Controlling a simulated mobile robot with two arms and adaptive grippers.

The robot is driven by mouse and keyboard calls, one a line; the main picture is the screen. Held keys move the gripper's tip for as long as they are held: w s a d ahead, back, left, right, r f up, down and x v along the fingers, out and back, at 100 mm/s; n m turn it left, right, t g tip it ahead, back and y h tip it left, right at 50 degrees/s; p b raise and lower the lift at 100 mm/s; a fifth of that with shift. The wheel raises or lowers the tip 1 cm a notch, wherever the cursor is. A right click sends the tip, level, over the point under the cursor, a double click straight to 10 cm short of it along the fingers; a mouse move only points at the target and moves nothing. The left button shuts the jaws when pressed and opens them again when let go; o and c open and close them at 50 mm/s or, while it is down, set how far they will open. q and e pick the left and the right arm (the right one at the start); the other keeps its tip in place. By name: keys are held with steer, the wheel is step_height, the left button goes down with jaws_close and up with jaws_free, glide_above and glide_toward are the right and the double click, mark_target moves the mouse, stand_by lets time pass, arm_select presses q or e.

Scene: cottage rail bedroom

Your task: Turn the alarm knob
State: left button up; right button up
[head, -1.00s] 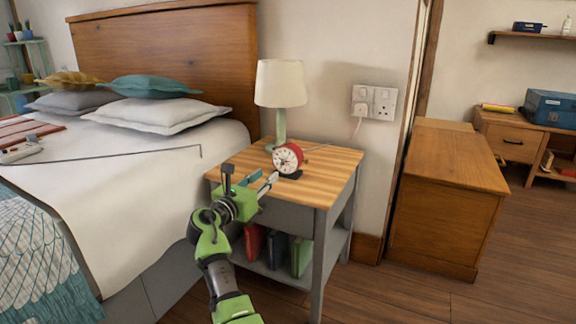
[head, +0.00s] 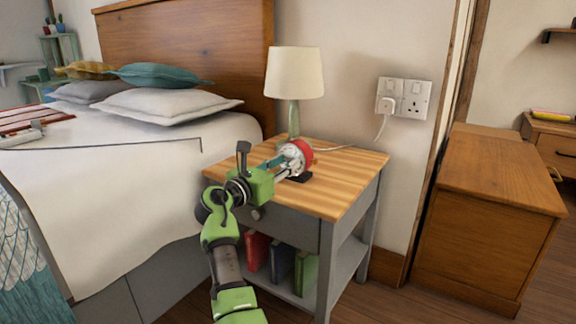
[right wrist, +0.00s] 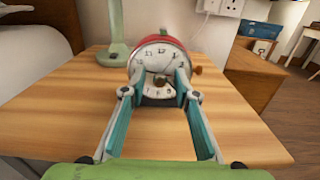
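The red alarm clock (head: 305,151) with a white dial stands on the wooden bedside table (head: 345,180). In the right wrist view the clock (right wrist: 152,53) faces me. My right gripper (head: 284,163) is at the front of the clock. Whether the fingertips touch the dial I cannot tell. My left gripper is not in view.
A lamp (head: 294,75) stands behind the clock, and a cable runs to the wall socket (head: 404,98). The bed (head: 150,170) is to the left and a wooden chest (head: 490,215) to the right. The tabletop right of the clock is clear.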

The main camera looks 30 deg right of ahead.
steer(key=shift+a, duration=0.1)
steer(key=shift+c, duration=0.3)
jaws_close()
steer(key=shift+r+p, duration=0.1)
steer(key=shift+p, duration=0.2)
